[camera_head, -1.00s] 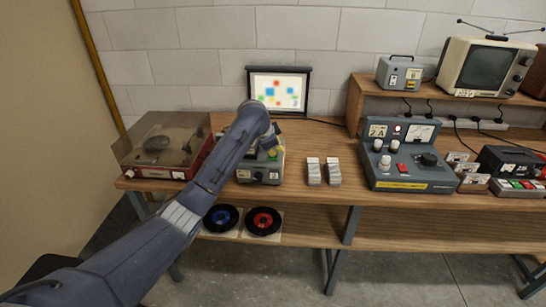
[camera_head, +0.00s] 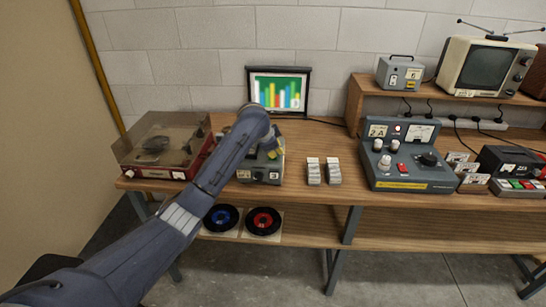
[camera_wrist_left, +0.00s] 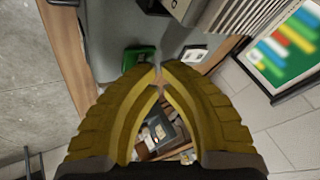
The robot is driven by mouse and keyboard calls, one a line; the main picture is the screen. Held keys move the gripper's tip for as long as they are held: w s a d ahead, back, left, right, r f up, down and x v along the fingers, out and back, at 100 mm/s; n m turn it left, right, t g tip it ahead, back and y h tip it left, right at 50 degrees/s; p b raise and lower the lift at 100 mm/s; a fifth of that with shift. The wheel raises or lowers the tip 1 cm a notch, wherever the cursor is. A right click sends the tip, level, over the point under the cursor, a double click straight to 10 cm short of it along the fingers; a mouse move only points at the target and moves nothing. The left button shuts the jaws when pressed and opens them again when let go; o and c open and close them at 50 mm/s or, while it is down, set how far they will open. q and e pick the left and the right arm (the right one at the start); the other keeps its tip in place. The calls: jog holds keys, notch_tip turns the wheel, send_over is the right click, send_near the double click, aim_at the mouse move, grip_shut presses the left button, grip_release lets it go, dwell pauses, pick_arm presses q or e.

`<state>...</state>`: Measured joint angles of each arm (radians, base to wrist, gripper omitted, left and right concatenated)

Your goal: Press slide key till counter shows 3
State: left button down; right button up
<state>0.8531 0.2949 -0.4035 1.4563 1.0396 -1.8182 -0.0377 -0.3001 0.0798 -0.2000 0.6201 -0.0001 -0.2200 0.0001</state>
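The grey slide projector (camera_head: 262,174) stands on the bench, partly hidden behind my left arm. The small white counter (camera_head: 274,176) on its front appears to read 3. My left gripper (camera_head: 277,151) is over the projector's top; its yellow fingers are shut at the tips and hold nothing. In the left wrist view, the gripper (camera_wrist_left: 158,82) is just short of a green key (camera_wrist_left: 139,57), with a white key (camera_wrist_left: 194,53) to the right. I cannot tell whether the tips touch a key. The screen (camera_head: 280,91) shows coloured bars on green. My right gripper is out of view.
A red record player (camera_head: 160,158) with a clear lid stands left of the projector. Two white-topped switches (camera_head: 323,171) and a grey console (camera_head: 408,160) stand to the right. Bare bench (camera_head: 300,145) lies between them. Records lie on the lower shelf.

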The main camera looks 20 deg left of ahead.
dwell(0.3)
pick_arm(q)
jog(key=shift+r, duration=0.85)
jog(key=shift+r, duration=2.5)
